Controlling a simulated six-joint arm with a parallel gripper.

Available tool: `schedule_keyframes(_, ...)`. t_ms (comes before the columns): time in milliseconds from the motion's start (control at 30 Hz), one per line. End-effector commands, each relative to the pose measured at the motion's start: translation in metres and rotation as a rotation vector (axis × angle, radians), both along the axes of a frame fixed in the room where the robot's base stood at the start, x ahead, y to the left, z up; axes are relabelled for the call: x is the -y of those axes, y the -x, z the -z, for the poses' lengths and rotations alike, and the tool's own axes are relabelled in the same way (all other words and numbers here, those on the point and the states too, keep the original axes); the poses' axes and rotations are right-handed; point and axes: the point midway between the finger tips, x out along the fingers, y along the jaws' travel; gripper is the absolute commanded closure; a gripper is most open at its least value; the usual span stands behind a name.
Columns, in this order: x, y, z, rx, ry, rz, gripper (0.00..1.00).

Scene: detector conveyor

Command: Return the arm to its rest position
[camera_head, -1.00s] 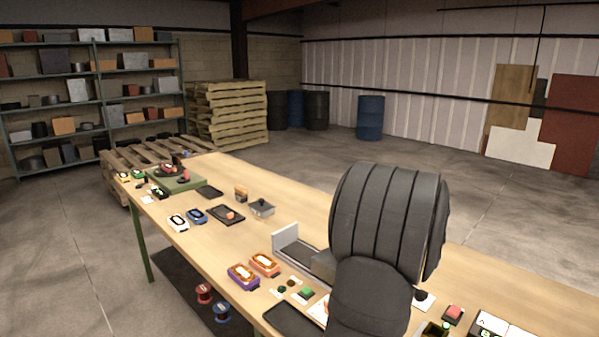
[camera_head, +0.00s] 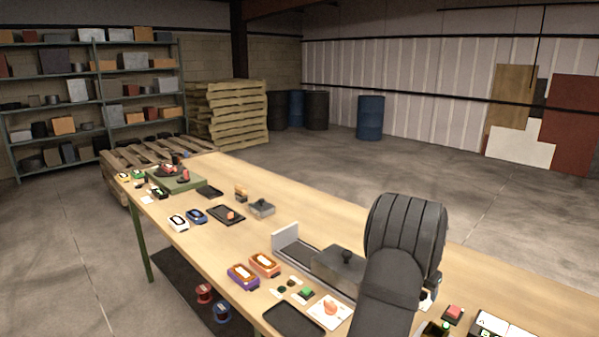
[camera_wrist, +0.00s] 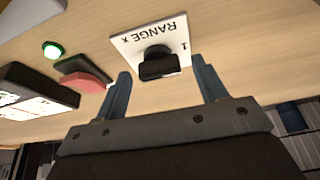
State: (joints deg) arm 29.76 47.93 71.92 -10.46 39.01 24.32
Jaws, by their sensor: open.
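My arm (camera_head: 392,285) rises over the front right part of the wooden table in the head view and hides part of it. My gripper (camera_wrist: 160,80) shows in the wrist view with its two blue-grey fingers spread apart and nothing held between them. Beyond the fingertips a black knob (camera_wrist: 158,64) stands on a white card (camera_wrist: 150,42) marked "RANGE x 1". I cannot tell how far the fingertips are above the table. In the head view the gripper is hidden behind my arm.
A grey conveyor-like unit (camera_head: 338,268) with a knob stands left of my arm. A purple device (camera_head: 243,276) and an orange device (camera_head: 264,264) lie nearby. A black tray (camera_head: 294,320) is at the front edge. A red button (camera_head: 453,313) is at right. The table's far middle is clear.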

Motion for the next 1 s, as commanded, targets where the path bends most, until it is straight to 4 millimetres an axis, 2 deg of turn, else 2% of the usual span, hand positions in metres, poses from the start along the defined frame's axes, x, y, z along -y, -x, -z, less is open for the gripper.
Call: schedule_keyframes(1000, -0.0020, -0.0041, -0.0005, 0.000, 0.001, 0.650, 0.35)
